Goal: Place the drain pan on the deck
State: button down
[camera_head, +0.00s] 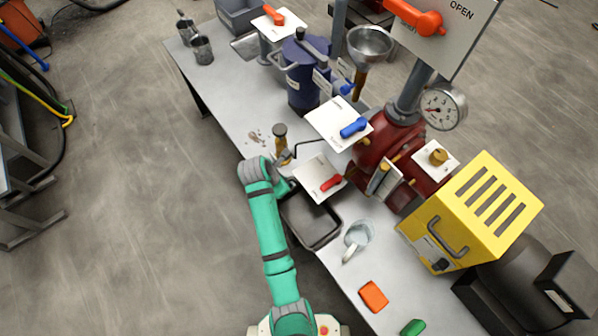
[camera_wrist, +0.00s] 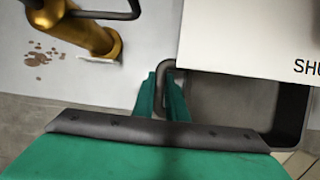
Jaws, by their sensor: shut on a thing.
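The drain pan (camera_head: 318,229) is a dark grey rectangular tray at the front edge of the grey deck (camera_head: 232,100), below a white plate with a red lever. My gripper (camera_head: 287,185) is at the pan's upper left end. In the wrist view my gripper (camera_wrist: 161,98) has its green fingers shut on the pan's dark handle. The pan (camera_wrist: 237,100) shows to the right, partly hidden by the white plate. I cannot tell whether the pan touches the deck.
The white plate with the red lever (camera_head: 330,182) hangs over the pan. A brass valve (camera_head: 281,148) stands close to my wrist. A clear jug (camera_head: 357,238), an orange block (camera_head: 373,296) and a yellow box (camera_head: 470,215) are to the right. Small brown spots (camera_wrist: 45,53) mark the deck.

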jog(key=shift+w+d, duration=1.4)
jog(key=shift+w+d+f, duration=0.25)
jog(key=shift+w+d, duration=0.25)
jog(key=shift+w+d+f, duration=0.2)
jog(key=shift+w+d, duration=0.25)
jog(key=shift+w, duration=0.05)
jog(key=shift+f, duration=0.35)
jog(key=c, duration=1.8)
grip_release()
jog(key=shift+o, duration=0.2)
jog(key=shift+r, duration=0.1)
jog(key=v, duration=1.2)
jog(key=shift+w, duration=0.1)
